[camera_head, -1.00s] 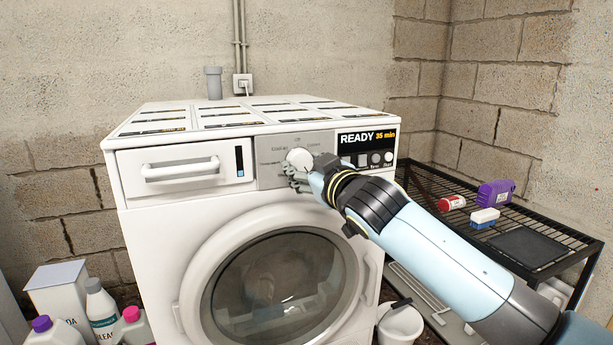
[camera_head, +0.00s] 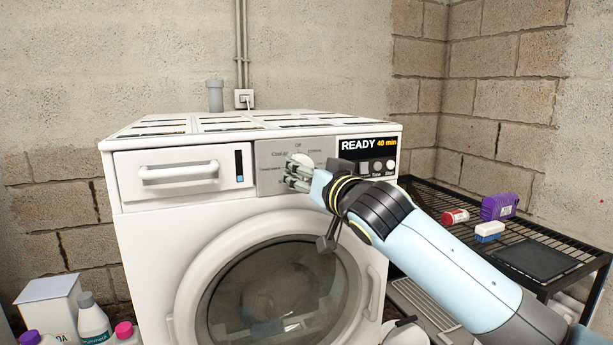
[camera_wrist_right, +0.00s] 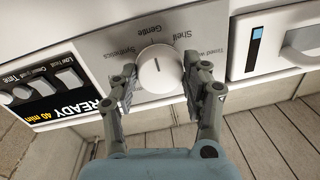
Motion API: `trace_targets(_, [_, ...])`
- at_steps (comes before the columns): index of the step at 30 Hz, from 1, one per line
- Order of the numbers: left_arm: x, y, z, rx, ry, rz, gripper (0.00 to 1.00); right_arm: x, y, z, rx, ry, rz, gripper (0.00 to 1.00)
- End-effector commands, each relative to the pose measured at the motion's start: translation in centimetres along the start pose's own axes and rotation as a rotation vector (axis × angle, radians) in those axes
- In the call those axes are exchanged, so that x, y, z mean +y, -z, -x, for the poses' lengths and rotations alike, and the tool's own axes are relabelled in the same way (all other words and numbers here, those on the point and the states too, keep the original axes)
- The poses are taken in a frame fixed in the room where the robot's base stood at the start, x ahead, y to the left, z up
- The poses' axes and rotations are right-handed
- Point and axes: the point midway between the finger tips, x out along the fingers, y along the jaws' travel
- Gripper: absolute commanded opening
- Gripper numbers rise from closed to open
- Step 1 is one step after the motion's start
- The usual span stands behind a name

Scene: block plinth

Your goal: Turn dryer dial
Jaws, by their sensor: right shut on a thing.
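The white front-loading dryer (camera_head: 160,225) stands against the wall with its round door closed. Its round white dial (camera_head: 302,159) is on the grey panel, partly hidden by my right gripper (camera_head: 291,174). In the right wrist view the dial (camera_wrist_right: 156,72) sits between the two fingers, and a dark pointer mark shows on its face. My right gripper is shut on the dial, one finger on each side. The black display (camera_head: 366,143) reads "READY 40 min". My left gripper is not in view.
A black wire rack (camera_head: 440,195) at the right holds a red-and-white container (camera_head: 455,217), a purple bottle (camera_head: 499,206) and a blue-and-white item (camera_head: 489,231). Several detergent containers stand low at the left. A drawer handle (camera_head: 178,172) sticks out left of the dial.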

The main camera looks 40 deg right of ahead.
Motion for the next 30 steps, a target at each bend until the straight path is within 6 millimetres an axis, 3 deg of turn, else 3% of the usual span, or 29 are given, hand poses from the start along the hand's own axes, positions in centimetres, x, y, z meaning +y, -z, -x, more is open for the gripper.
trace_targets(11, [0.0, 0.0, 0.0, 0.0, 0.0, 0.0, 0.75, 0.1, -0.4, 0.1, -0.009, -0.004, -0.004, 0.15])
trace_targets(12, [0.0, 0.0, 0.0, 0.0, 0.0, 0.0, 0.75, 0.1, -0.4, 0.1, -0.008, -0.004, -0.004, 0.53])
trace_targets(17, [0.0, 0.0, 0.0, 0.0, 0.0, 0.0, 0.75, 0.1, -0.3, 0.0, -0.005, -0.002, -0.003, 0.72])
trace_targets(26, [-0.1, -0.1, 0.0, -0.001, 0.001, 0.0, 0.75, 0.1, -0.1, 0.3, -0.003, -0.001, -0.002, 0.72])
trace_targets(30, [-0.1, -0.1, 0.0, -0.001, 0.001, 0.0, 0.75, 0.0, -0.2, 2.0, -0.003, 0.0, 0.001, 0.72])
